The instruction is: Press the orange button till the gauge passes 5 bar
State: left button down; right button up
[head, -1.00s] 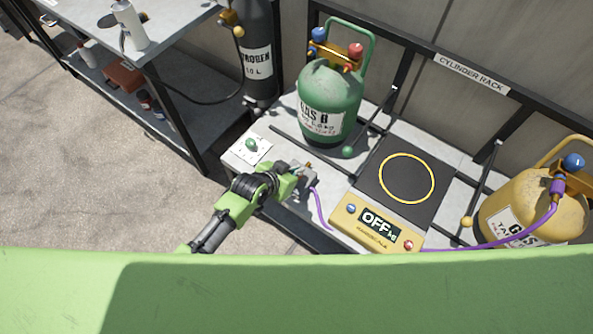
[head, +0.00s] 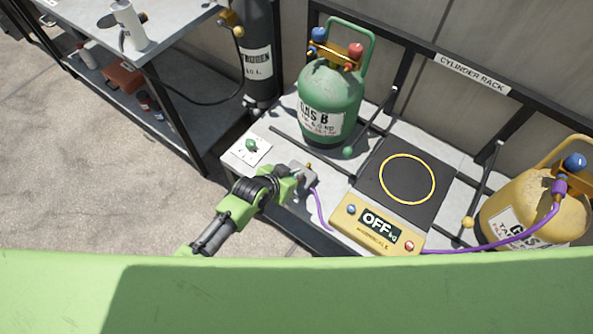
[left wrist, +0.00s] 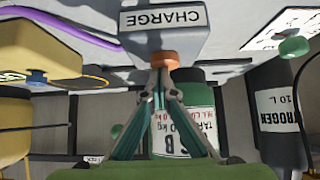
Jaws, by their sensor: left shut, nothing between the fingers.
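The orange button (left wrist: 158,60) shows in the left wrist view, on the face of a grey box labelled CHARGE (left wrist: 165,32). No readable pressure gauge shows. My right gripper is not in view.
A platform scale (head: 407,180) reading OFF stands right of the box. A green GAS B cylinder (head: 330,100) stands behind, a yellow cylinder (head: 520,205) at right, and a nitrogen cylinder (head: 257,60) at back left. A white card with a green knob (head: 251,145) lies nearby.

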pick_arm(q)
jog(key=shift+s+a+f, duration=0.15)
jog(key=shift+s+f, duration=0.1)
jog(key=shift+f, duration=0.1)
jog(key=shift+r+p, duration=0.25)
jog(key=shift+p, duration=0.05)
jog(key=r+p, duration=0.4)
jog(key=r, duration=0.1)
jog(key=shift+w+r+p, duration=0.1)
jog(key=shift+w+p, duration=0.1)
jog(key=shift+p, duration=0.15)
jog(key=shift+s+a+r+b, duration=0.15)
jog(key=shift+s+a+b, duration=0.15)
jog(key=shift+s, duration=0.35)
jog(key=v, duration=0.8)
jog(key=shift+p, duration=0.4)
jog(key=shift+w, duration=0.1)
